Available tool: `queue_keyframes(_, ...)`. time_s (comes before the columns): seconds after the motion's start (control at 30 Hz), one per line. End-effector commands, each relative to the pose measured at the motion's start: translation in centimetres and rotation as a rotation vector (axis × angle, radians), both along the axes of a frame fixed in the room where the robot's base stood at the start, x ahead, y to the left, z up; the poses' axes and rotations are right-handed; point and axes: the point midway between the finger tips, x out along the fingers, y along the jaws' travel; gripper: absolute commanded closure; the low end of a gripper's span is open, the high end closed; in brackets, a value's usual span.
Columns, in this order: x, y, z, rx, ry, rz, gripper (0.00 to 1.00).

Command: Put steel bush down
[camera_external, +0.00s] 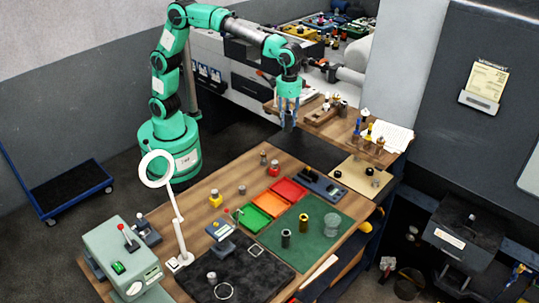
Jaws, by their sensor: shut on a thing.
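My gripper (288,120) hangs pointing down, above the gap between the front wooden bench (222,186) and the back bench (309,122). Its fingers are shut on a small piece, taken to be the steel bush. The piece is too small and too covered by the fingers to make out its shape. It is held in the air, apart from both benches.
A black mat (250,283) lies in front. A white ring lamp (178,215) stands at left. Small parts crowd the back bench.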

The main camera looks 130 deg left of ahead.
Motion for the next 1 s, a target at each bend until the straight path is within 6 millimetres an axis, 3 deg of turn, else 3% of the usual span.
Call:
queue_keyframes(0.03,0.1,2.0,0.3,0.001,-0.002,0.040,1.00)
queue_keyframes(0.47,-1.4,16.9,0.1,0.001,-0.002,0.364,1.00)
queue_keyframes(0.77,-4.4,27.3,-0.1,0.001,-0.003,0.591,1.00)
queue_keyframes(1.0,-7.9,35.4,-0.4,0.002,-0.002,0.772,1.00)
